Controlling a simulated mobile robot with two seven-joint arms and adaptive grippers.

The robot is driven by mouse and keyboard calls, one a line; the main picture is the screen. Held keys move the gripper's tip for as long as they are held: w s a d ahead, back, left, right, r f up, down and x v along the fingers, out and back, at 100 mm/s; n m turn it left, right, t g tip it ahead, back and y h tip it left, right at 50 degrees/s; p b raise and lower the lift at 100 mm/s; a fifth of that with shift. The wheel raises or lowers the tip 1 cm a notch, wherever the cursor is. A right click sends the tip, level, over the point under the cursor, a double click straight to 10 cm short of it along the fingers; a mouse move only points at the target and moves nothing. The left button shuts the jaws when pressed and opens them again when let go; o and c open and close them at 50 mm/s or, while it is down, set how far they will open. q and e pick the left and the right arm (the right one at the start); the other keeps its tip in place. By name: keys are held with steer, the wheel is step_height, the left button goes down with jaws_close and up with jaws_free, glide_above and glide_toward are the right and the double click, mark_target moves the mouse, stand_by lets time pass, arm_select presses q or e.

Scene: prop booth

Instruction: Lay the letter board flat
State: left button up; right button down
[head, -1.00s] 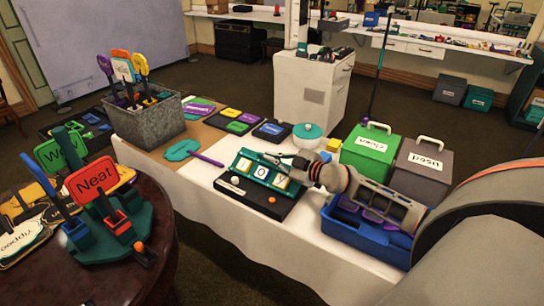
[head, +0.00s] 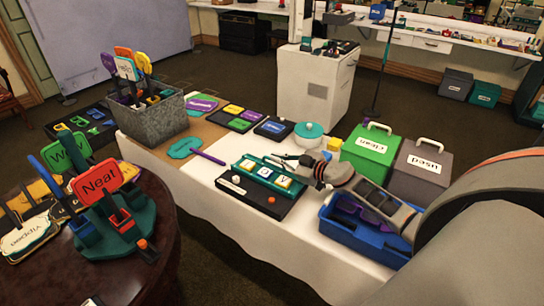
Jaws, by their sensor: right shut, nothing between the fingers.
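The teal letter board (head: 262,181), with several pale letter tiles in a row, lies low on a black base (head: 263,206) on the white-covered table. It looks flat or nearly flat on the base. The base has a white knob and an orange knob at its front. My right gripper (head: 281,160) is just behind the board's back edge, close above it, with its fingers shut and empty. I cannot tell if the fingertips touch the board. My left gripper is not in view.
A blue tray (head: 352,238) sits under my right arm, beside green (head: 370,151) and grey (head: 421,168) boxes. A grey bin (head: 152,123) of paddles stands at the table's left. A round dark table (head: 150,185) with signs is at left. The white cloth at the table's front is clear.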

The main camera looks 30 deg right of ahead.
steer(key=shift+w+d+f+m, duration=0.15)
steer(key=shift+d+f+m, duration=0.2)
steer(key=shift+m, duration=0.05)
steer(key=shift+f, duration=0.1)
stand_by(0.5)
step_height(320, 180, up, 10)
stand_by(0.6)
